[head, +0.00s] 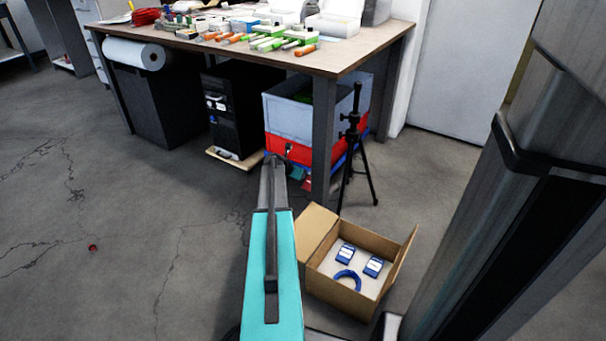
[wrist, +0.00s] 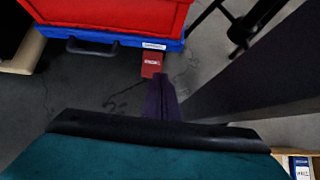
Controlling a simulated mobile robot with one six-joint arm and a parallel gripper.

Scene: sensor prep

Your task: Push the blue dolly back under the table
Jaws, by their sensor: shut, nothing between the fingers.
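The blue dolly (wrist: 130,39) carries a red bin (head: 289,149) with a grey-blue bin (head: 290,112) on top, at the right end under the table (head: 318,58). In the wrist view, the red bin (wrist: 110,15) sits above the dolly's blue edge, with a dark handle (wrist: 92,47) and a white label at its front. A red piece with white lettering (wrist: 152,63) shows just below that edge. My gripper (wrist: 162,100) is shut and empty, a little in front of the dolly. My teal arm hides part of the floor; I cannot tell whether my gripper touches anything.
A table leg (head: 322,150) and a black tripod (head: 352,150) stand close beside the bins. An open cardboard box (head: 318,278) with blue items is on the floor right of my arm. A black computer tower (head: 233,115) stands to the dolly's left. The left floor is mostly free.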

